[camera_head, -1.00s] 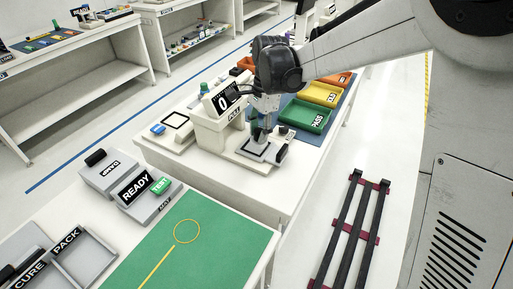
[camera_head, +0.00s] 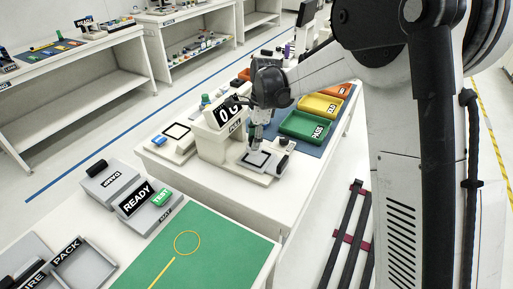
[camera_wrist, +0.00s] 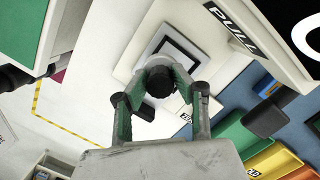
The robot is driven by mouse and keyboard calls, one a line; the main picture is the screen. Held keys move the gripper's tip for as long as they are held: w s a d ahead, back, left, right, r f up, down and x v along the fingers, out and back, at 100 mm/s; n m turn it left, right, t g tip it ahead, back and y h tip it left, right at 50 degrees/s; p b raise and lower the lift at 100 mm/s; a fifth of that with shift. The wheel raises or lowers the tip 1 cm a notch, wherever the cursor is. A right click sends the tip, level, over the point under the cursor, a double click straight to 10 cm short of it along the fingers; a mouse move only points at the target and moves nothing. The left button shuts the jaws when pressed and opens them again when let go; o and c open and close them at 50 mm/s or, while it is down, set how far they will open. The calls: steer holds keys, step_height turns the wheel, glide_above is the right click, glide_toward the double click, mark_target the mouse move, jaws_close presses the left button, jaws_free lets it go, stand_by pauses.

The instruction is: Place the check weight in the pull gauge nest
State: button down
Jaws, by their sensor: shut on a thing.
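The pull gauge (camera_head: 222,140) stands on the white bench, with a display and a low base. Its nest (camera_head: 257,160) is a dark-outlined square pad on that base; it also shows in the wrist view (camera_wrist: 180,45). My gripper (camera_head: 254,140) is over the base, just behind the pad. In the wrist view my gripper (camera_wrist: 160,92) is shut on a small dark, round-topped thing, which I take to be the check weight (camera_wrist: 160,80). It overlaps the near part of the pad in that view. Whether it touches the pad I cannot tell.
Green, yellow and orange trays (camera_head: 304,126) lie on a blue mat right of the gauge. A small dark-topped block (camera_head: 283,143) sits at the base's right. A green mat (camera_head: 200,255) and grey READY fixture (camera_head: 140,200) are in front.

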steer(key=shift+w+d+f, duration=0.25)
steer(key=shift+w+f, duration=0.05)
steer(key=shift+w, duration=0.15)
steer(key=shift+w+d+f, duration=0.2)
steer(key=shift+w+f, duration=0.1)
steer(key=shift+w, duration=0.15)
steer(key=shift+f, duration=1.95)
steer(key=shift+f, duration=0.1)
steer(key=shift+f, duration=0.15)
steer(key=c, duration=1.4)
jaws_free()
